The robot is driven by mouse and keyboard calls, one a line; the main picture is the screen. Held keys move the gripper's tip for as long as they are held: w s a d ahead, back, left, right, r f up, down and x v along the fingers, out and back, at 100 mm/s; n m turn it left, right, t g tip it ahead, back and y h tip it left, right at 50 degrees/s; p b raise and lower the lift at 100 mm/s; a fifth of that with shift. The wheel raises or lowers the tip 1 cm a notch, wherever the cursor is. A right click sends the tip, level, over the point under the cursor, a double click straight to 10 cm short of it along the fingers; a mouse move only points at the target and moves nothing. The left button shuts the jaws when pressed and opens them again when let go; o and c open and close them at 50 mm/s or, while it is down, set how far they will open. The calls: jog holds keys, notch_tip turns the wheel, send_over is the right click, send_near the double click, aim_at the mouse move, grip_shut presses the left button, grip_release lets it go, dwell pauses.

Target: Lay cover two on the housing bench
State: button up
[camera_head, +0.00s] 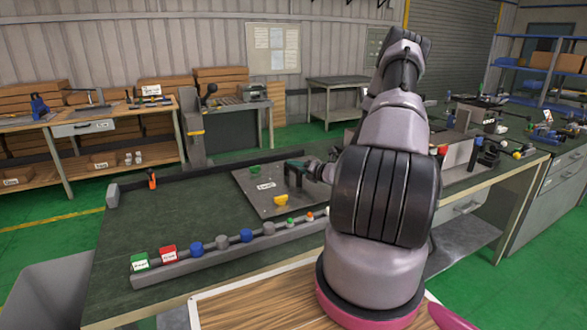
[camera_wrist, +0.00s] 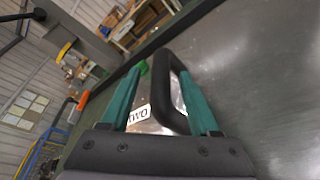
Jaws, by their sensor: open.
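Cover two (camera_head: 258,198) is a flat grey plate lying on the dark green top of the bench (camera_head: 140,225). It carries a white label, a dark arched handle, a green piece near its far left and a yellow piece near its front. In the wrist view the label reads "TWO" (camera_wrist: 139,115). My gripper (camera_head: 296,165) is over the handle at the plate's right side. In the wrist view my gripper (camera_wrist: 160,75) is open, with one teal finger on each side of the black handle (camera_wrist: 166,88). Contact with the handle cannot be told.
A grey rail (camera_head: 180,266) with several coloured knobs and blocks runs along the bench's front. A long dark bar (camera_head: 205,171) borders the back, with an orange item (camera_head: 152,179) beside it. Cluttered fixtures (camera_head: 478,150) stand at the right. The bench top left of the plate is clear.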

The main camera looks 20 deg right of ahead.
jog(key=v, duration=0.8)
jog(key=shift+s+r, duration=0.1)
jog(key=shift+s, duration=0.2)
jog(key=s+a+r+n+g+y, duration=0.3)
jog(key=s+a+r+n+g, duration=0.15)
jog(key=a+r+n, duration=0.6)
jog(key=s+a+r+n+g+y, duration=0.3)
jog(key=a+r+n+g+y, duration=0.15)
jog(key=a+r+n, duration=0.6)
jog(key=s+r+n+t+h, duration=0.1)
jog(key=s+r+n+h, duration=0.8)
jog(key=s+r+n, duration=0.6)
jog(key=s+n, duration=0.2)
jog(key=s, duration=0.1)
jog(key=shift+s, duration=0.15)
jog(key=shift+r+h, duration=0.1)
jog(key=shift+h, duration=0.15)
